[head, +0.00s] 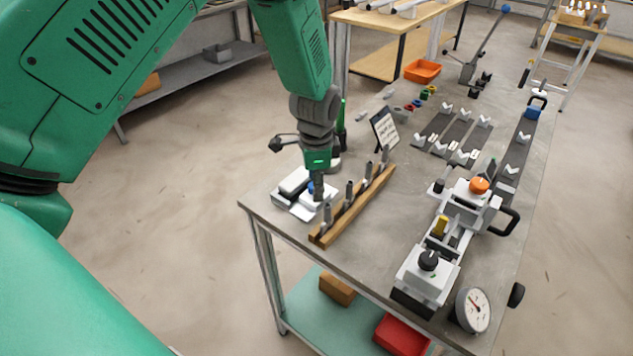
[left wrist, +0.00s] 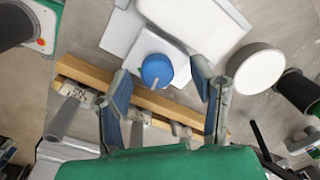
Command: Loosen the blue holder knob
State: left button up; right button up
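The blue holder knob (left wrist: 157,70) shows clearly in the left wrist view, on top of a small white block (left wrist: 140,45). In the head view the knob (head: 311,187) is mostly hidden behind my left gripper (head: 318,188). The left gripper also shows in the left wrist view (left wrist: 165,95), its two fingers spread apart with the knob between and beyond their tips. It holds nothing, and whether a finger touches the knob cannot be told. My right gripper is not in either view.
A wooden rack (head: 352,207) with several grey upright pins stands close beside the knob. A white round piece (left wrist: 256,69) lies near the fingers. A clamp jig (head: 465,205), a dial gauge (head: 473,310) and a small sign (head: 384,130) stand on the grey table (head: 375,250).

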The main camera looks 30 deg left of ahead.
pick_arm(q)
jog(key=shift+s+f, duration=0.1)
jog(key=shift+s, duration=0.15)
notch_tip(320, 180, up, 7)
jog(key=shift+f, duration=0.15)
jog(key=shift+w+d+r, duration=0.1)
jog(key=shift+d+r, duration=0.1)
jog(key=shift+r, duration=0.5)
